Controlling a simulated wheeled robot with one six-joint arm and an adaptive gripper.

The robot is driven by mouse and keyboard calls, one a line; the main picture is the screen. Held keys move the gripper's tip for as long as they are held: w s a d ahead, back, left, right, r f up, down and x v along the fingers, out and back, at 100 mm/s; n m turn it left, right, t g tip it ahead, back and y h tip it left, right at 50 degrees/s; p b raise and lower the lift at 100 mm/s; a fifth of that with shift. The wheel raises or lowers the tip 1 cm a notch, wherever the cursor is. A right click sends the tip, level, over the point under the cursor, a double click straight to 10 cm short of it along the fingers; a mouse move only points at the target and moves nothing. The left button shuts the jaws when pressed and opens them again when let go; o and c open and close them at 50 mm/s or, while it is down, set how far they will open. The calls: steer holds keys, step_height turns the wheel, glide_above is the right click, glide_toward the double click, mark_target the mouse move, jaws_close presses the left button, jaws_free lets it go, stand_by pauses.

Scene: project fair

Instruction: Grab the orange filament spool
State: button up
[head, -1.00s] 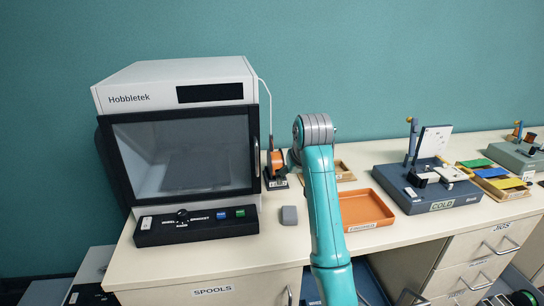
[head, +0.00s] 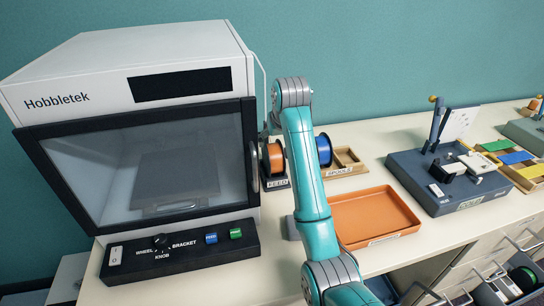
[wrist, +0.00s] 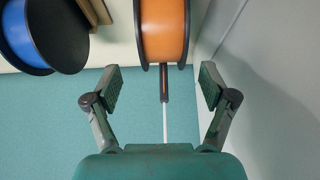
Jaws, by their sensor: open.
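The orange filament spool (head: 275,157) stands upright on the stand labelled FEED (head: 277,181), just right of the printer. In the wrist view the orange spool (wrist: 163,30), with its black flanges, is at the top centre. My gripper (wrist: 158,85) is open and empty, its two pads apart below the spool and to either side of its line. A dark rod and a white strand run down from the spool between the pads. In the head view my arm hides the gripper and part of the bench behind it.
The Hobbletek printer (head: 150,160) stands close on the left. A blue spool (head: 323,150) is to the right, also in the wrist view (wrist: 25,40). A wooden rack (head: 345,160), an orange tray (head: 375,215) and a dark blue fixture (head: 450,195) lie further right.

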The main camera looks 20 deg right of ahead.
steer(key=shift+a+x, duration=0.2)
steer(key=shift+x, duration=3.65)
steer(key=shift+s, duration=0.1)
steer(key=c, duration=1.6)
